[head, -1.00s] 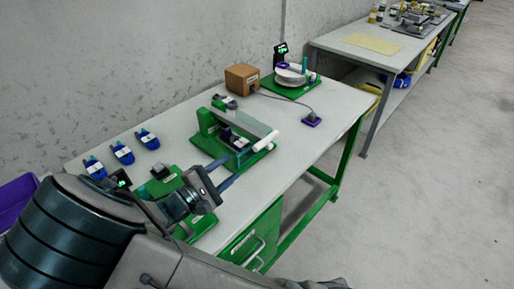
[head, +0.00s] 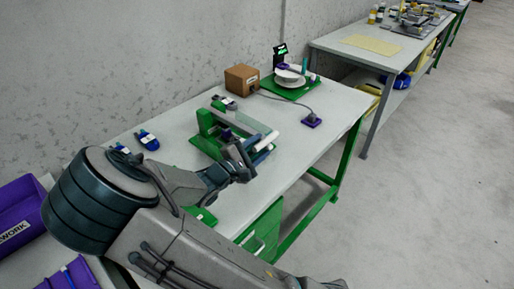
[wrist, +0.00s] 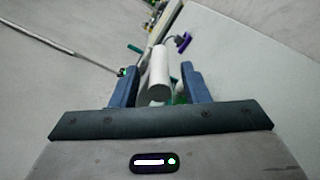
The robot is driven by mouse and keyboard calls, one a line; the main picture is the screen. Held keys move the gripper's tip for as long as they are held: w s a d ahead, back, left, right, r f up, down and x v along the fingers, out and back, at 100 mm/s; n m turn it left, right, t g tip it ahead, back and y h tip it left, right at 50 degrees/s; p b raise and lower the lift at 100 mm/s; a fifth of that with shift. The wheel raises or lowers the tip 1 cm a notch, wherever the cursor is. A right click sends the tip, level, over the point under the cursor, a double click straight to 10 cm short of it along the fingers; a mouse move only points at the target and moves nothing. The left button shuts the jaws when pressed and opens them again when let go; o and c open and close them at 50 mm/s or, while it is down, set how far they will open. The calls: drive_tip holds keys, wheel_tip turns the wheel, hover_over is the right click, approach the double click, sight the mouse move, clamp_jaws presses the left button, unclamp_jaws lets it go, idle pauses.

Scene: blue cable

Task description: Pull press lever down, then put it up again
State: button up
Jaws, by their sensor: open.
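The press is a green frame (head: 207,128) on a green base, standing on the light grey table. Its lever carries a white cylindrical handle (head: 264,141) at the right front end. My gripper (head: 262,150) is at this handle, seen from the side in the head view. In the wrist view the white handle (wrist: 159,75) lies between the two blue fingers of my gripper (wrist: 160,85). The fingers are apart, and a gap shows between the handle and the right finger. Part of the press is hidden behind my gripper and wrist.
Blue cable pieces (head: 147,140) lie at the table's left. Purple bins (head: 22,215) are at the left. The table's right side is clear.

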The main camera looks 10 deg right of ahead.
drive_tip(key=shift+a, duration=0.1)
clamp_jaws()
drive_tip(key=shift+r+p, duration=0.3)
drive_tip(key=shift+p, duration=0.1)
